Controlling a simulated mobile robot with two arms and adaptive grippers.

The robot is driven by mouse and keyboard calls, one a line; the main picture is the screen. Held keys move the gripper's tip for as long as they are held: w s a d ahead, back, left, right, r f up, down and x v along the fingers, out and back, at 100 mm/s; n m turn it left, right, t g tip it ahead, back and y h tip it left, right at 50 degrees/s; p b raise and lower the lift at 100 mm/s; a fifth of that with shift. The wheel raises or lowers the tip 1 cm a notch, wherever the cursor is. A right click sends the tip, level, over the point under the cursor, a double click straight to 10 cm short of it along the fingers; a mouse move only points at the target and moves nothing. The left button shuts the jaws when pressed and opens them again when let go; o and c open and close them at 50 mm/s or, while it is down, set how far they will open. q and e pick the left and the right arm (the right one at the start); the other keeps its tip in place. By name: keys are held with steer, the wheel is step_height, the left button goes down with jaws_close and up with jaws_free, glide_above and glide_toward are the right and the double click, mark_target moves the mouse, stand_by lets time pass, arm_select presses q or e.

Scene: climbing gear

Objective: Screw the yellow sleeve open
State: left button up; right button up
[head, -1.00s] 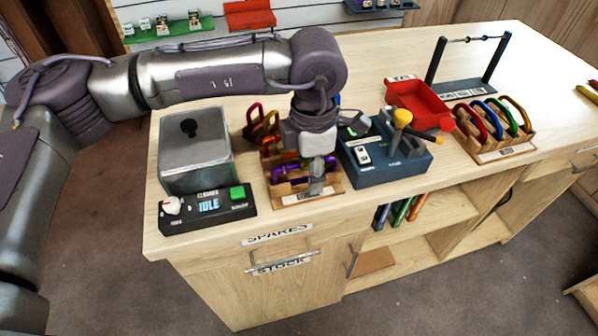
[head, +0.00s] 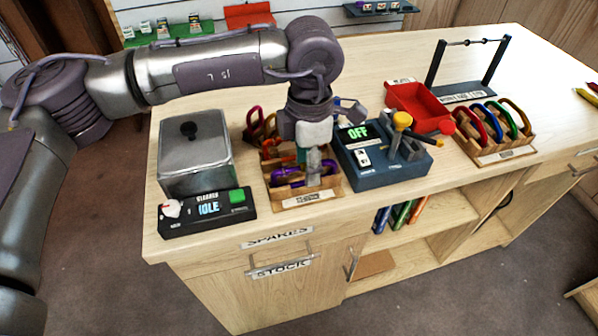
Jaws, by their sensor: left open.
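My left gripper (head: 314,170) comes down over the wooden rack (head: 308,198) with its jaws open. The rack holds carabiners, including a purple one (head: 288,177) beside the gripper, with orange and red ones behind it. The gripper hides much of the rack. I cannot make out a yellow sleeve on any carabiner there; it is hidden or too small to tell. My right gripper is not in view.
Left of the rack stand a metal box (head: 195,150) and a black panel (head: 207,212) reading IDLE. Right of it are a blue device (head: 385,165) reading OFF, a red tray (head: 418,104) and another carabiner rack (head: 496,150).

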arm_select(q)
steer(key=shift+r+p, duration=0.3)
steer(key=shift+r, duration=0.6)
steer(key=shift+s+d+b, duration=0.2)
steer(key=shift+s+b, duration=0.25)
steer(key=shift+s, duration=0.3)
steer(key=shift+f, duration=0.15)
steer(key=shift+f+b, duration=1.3)
steer(key=shift+f, duration=0.05)
steer(key=shift+w+a, duration=0.25)
steer(key=shift+w, duration=0.5)
